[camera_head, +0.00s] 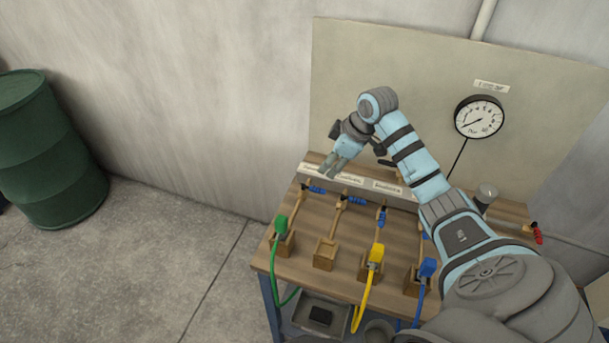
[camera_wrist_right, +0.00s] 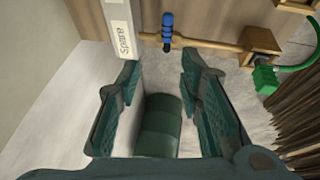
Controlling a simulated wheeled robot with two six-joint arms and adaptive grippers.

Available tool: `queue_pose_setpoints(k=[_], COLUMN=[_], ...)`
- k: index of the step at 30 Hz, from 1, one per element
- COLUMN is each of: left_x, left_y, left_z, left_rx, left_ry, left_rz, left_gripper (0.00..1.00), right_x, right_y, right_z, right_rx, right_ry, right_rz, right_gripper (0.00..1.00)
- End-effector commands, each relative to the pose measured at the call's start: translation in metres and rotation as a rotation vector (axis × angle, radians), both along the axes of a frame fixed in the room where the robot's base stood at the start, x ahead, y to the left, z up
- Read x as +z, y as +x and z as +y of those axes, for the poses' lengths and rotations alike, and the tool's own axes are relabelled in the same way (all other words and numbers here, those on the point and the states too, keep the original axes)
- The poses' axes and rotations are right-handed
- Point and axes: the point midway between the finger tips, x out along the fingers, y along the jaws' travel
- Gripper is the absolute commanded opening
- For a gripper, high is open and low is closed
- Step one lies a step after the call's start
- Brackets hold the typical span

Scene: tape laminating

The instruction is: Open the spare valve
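The spare valve has a blue handle (camera_head: 317,190) on the leftmost wooden pipe of the bench. In the right wrist view the blue handle (camera_wrist_right: 168,29) lies across its pipe, beside a white label (camera_wrist_right: 122,32) that seems to read "Spare". That pipe runs to a wooden block (camera_wrist_right: 259,43) with a green connector (camera_wrist_right: 265,80). My right gripper (camera_head: 328,171) hovers over the label strip at the back left, close to the handle. Its fingers (camera_wrist_right: 160,92) are apart with nothing between them; the handle is beyond the fingertips. My left gripper is not in view.
Other valves with blue handles stand to the right, with a yellow connector (camera_head: 376,254) and a blue connector (camera_head: 427,268) in front. A pressure gauge (camera_head: 479,117) hangs on the backboard (camera_head: 400,75). A green barrel (camera_head: 45,150) stands left on open floor.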

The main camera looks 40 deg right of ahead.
Motion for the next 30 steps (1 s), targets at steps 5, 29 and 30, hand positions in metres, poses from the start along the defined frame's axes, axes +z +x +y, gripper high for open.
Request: queue_pose_setpoints(k=[5, 29, 30], left_x=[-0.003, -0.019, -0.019], left_y=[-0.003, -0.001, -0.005], left_z=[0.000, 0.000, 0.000], left_rx=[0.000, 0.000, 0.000], left_ry=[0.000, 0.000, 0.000], left_rz=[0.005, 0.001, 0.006], left_gripper=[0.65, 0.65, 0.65], right_x=[-0.040, -0.127, -0.127], right_y=[0.013, 0.061, 0.061], right_z=[0.006, 0.013, 0.013], right_rx=[0.003, 0.007, 0.007], right_ry=[0.004, -0.003, -0.003], right_rz=[0.001, 0.009, 0.009], right_gripper=[0.34, 0.18, 0.11])
